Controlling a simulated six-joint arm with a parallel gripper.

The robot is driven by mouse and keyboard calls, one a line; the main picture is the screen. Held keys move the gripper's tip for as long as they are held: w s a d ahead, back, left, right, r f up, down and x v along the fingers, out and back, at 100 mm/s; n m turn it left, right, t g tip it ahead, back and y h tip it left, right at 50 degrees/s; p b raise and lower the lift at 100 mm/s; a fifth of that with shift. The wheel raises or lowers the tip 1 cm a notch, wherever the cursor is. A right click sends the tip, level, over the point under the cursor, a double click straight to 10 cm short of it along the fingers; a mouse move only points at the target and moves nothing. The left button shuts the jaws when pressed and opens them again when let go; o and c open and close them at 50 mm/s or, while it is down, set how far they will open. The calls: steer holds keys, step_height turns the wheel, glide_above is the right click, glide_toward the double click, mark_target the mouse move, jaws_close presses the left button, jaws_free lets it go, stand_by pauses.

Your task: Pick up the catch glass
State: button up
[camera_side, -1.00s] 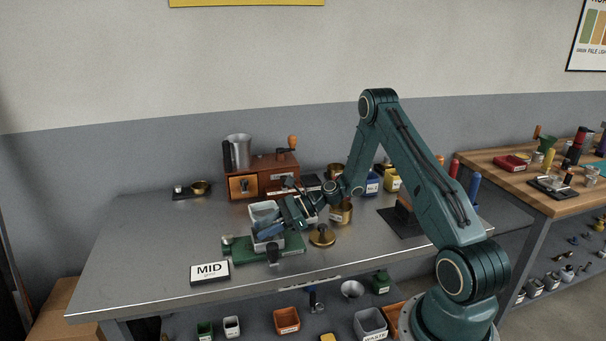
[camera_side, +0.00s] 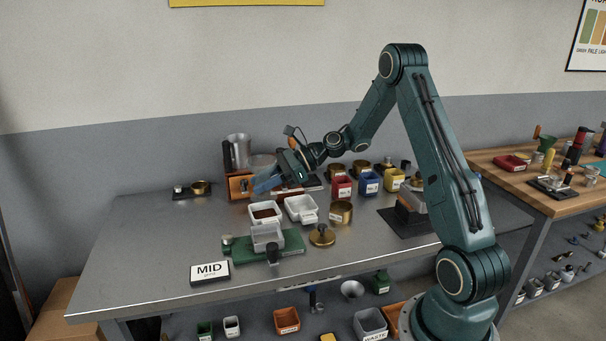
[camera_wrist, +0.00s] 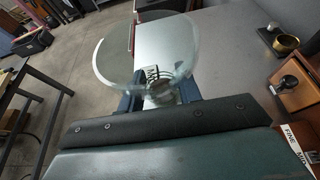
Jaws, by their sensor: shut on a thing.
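The catch glass (camera_wrist: 146,48) is a clear, round glass vessel with a thick rim, seen at the fingertips in the wrist view. My gripper (camera_wrist: 158,92) is shut on it, with a dark blue finger on each side. In the side view the glass (camera_side: 262,161) shows faintly above the blue fingers of my gripper (camera_side: 266,182). It is held above the table, in front of the wooden grinder, and looks tilted. My fingers and wrist partly cover the grinder in the side view.
Below stand a white tray with brown grounds (camera_side: 254,218), another white tray (camera_side: 300,217) and a clear box (camera_side: 266,243) on a green base (camera_side: 290,242). The wooden grinder (camera_side: 237,186) is behind. The table's left side is mostly clear.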

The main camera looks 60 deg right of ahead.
mark_target(247, 167)
steer(key=shift+r, duration=3.05)
steer(key=d+f+m+t+h, duration=0.1)
steer(key=d+f+m+h, duration=0.2)
steer(key=d+f, duration=0.4)
steer(key=d+f+m+t+h, duration=0.2)
steer(key=d+f, duration=0.5)
steer(key=d, duration=0.7)
steer(key=shift+s+d+m+h, duration=0.15)
steer(key=shift+s+m+h, duration=0.05)
steer(key=shift+m+h, duration=0.2)
steer(key=shift+r, duration=0.15)
steer(key=shift+f+n+g+h, duration=0.5)
steer(key=shift+n+g+h, duration=0.75)
steer(key=shift+h, duration=0.9)
steer(key=shift+f+n+g+h, duration=0.5)
steer(key=shift+n+g+h, duration=0.75)
steer(key=shift+h, duration=0.85)
steer(key=shift+f+n+g+h, duration=0.5)
steer(key=shift+n+g+h, duration=0.75)
steer(key=shift+h, duration=0.9)
steer(key=shift+w+a+r+n+g+h, duration=0.15)
steer(key=shift+n+g+h, duration=0.25)
steer(key=shift+h, duration=0.4)
steer(key=shift+a+r+n+g+h, duration=0.15)
steer(key=shift+n+h, duration=0.3)
steer(key=shift+h, duration=0.35)
